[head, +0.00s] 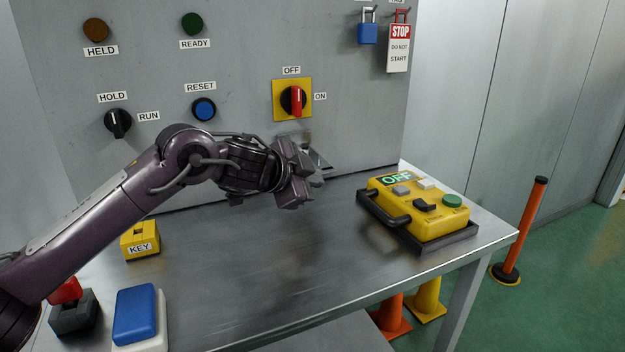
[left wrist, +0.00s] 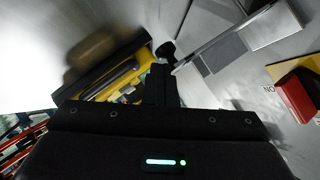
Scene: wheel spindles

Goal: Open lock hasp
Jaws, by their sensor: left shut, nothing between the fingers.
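My left gripper (head: 314,178) is shut and empty, in front of the grey panel and below the rotary switch. In the left wrist view its dark fingers (left wrist: 162,82) are together. A grey metal bracket (left wrist: 238,42), which looks like the lock hasp, is just beyond and to the right of the fingertips. In the head view only a small part of this metal piece (head: 320,160) shows behind the gripper; the rest is hidden. I cannot tell whether the fingers touch it. The red switch handle (head: 297,101) points down on its yellow plate. My right gripper is not in view.
A yellow control box (head: 434,218) sits in a dark tray at the table's right. A yellow key block (head: 140,242), a blue-topped block (head: 135,312) and a red-topped block (head: 66,290) are at the left. A blue padlock (head: 368,32) and red-white tag (head: 399,47) hang above.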

